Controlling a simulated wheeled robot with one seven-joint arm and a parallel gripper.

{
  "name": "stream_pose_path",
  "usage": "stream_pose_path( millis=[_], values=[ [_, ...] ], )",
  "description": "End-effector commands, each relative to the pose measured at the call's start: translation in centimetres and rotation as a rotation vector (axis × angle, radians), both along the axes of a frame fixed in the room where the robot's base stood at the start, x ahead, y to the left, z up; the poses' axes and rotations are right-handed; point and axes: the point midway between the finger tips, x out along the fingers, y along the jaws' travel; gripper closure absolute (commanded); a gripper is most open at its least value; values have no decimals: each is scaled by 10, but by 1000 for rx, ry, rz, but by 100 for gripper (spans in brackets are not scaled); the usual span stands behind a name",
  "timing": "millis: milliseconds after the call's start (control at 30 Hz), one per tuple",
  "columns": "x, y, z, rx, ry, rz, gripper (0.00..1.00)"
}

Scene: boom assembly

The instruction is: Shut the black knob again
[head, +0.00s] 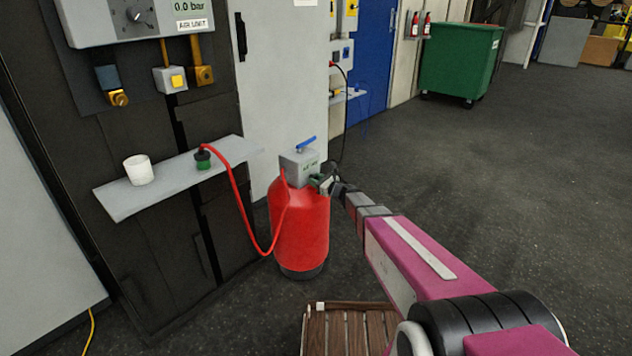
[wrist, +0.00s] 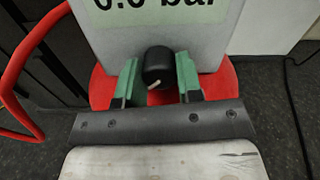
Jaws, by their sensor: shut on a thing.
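The black knob (wrist: 158,68) sits on the front of a grey box (wrist: 150,25) with a "0.0 bar" display, partly cut off at the top of the wrist view. A white pointer mark on the knob slants down and to the left. My gripper (wrist: 159,82) has its green-padded fingers on either side of the knob and is shut on it. In the head view my gripper (head: 326,184) reaches the right side of the grey box (head: 299,162), which stands on a red tank (head: 302,230). The knob is hidden there.
A blue lever (head: 306,143) tops the box. A red hose (head: 238,195) loops from the tank to a green-and-black fitting (head: 203,158) on a grey shelf (head: 125,200) with a white cup (head: 138,169). A wooden slatted surface (head: 345,335) is below. Floor at right is clear.

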Motion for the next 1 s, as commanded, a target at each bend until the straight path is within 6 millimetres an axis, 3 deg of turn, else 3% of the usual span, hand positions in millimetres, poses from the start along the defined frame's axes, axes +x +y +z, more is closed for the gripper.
stream_pose_path(
  millis=[133,167,233,633,1000],
  values=[
    [0,0,0,0,0,0,90],
    [0,0,0,0,0,0,64],
    [0,0,0,0,0,0,41],
    [-5,-6,0,1,1,-1,41],
    [-46,-56,1,0,1,-1,41]
  ],
)
